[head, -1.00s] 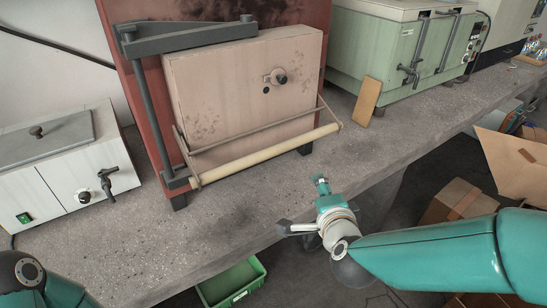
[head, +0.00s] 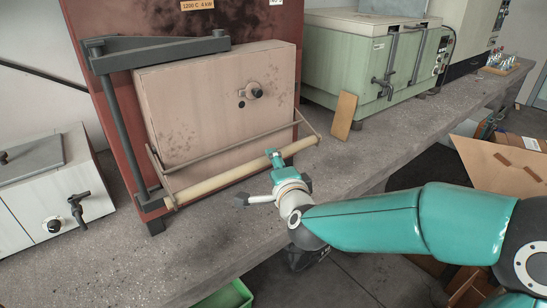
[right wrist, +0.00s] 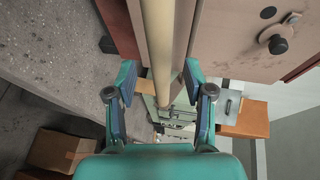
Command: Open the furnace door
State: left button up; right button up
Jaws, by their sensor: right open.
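The furnace door (head: 215,115) is a pale, sooty block on a red-brown furnace body (head: 112,140) and looks shut. A long cream bar handle (head: 225,179) runs across its lower front on thin metal arms. My right gripper (head: 276,166) is at the right part of this bar, its tip overlapping it in the head view. In the right wrist view the open fingers (right wrist: 160,88) stand either side of the bar (right wrist: 158,40), with gaps visible. I cannot tell how deep the bar lies between them. My left gripper is not in view.
A grey hinge frame (head: 120,120) stands at the furnace's left. A white box unit (head: 75,185) is at left, a green oven (head: 350,60) behind right. A small wooden board (head: 344,116) leans on the oven. The concrete bench (head: 205,240) is clear before the door.

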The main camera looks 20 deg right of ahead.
jog(key=shift+w+d+f, duration=0.1)
jog(key=shift+w+f, duration=0.15)
jog(key=shift+w, duration=0.95)
jog(key=shift+w+f, duration=0.2)
jog(key=shift+w, duration=0.95)
grip_shut()
